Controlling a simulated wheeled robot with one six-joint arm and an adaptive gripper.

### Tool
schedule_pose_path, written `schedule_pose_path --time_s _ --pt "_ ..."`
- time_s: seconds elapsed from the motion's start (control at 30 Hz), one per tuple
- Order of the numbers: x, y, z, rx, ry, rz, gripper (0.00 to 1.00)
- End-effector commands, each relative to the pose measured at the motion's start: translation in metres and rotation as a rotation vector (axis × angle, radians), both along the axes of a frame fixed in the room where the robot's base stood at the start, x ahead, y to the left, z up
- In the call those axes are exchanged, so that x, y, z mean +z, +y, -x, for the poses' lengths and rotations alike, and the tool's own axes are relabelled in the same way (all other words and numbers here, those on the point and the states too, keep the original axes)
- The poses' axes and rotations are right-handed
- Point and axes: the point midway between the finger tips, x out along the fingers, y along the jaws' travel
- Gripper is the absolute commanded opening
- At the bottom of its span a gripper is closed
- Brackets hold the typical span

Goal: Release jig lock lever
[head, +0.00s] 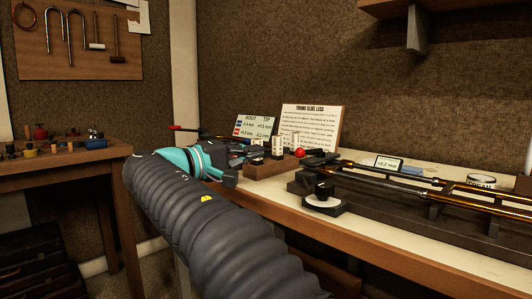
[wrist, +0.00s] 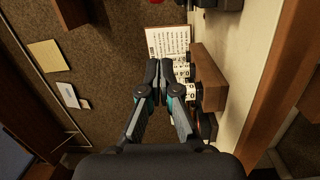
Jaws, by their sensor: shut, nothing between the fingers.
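The jig (head: 430,205) is a long dark base on the bench at the right of the head view, with brass slide tubes (head: 440,186) lying along it. A red ball knob (head: 300,152), apparently the lock lever's end, shows at the jig's left end. My gripper (wrist: 160,64) is shut and empty in the wrist view, its fingertips together left of a wooden block (wrist: 208,78) with white numbered pieces (wrist: 191,91). In the head view my arm hides most of the gripper, left of the knob. A red bit (wrist: 186,2) shows at the wrist view's top edge; I cannot tell what it is.
A printed card (head: 312,128) and a smaller board (head: 256,128) stand behind the wooden block (head: 270,168). A red-tipped rod (head: 176,127) sticks out leftward. A side table (head: 65,152) holds small items at left.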

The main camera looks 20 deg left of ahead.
Motion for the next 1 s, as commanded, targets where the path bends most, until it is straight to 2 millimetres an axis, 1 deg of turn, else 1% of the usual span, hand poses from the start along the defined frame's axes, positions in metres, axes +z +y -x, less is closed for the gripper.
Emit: schedule_pose_path --time_s 0.4,0.5,0.53,0.7,0.83,1.0 --pt "0.003 -0.036 -0.065 0.001 0.001 0.0 0.0" --pt "0.003 -0.045 -0.077 0.003 0.001 0.0 0.0" --pt "0.002 -0.047 -0.071 0.005 0.001 0.0 0.0" --pt "0.0 -0.059 -0.056 0.005 0.001 0.0 0.0" --pt "-0.001 -0.065 -0.049 0.004 0.001 0.001 0.0" --pt "-0.002 -0.068 -0.046 0.004 0.001 0.001 0.0"
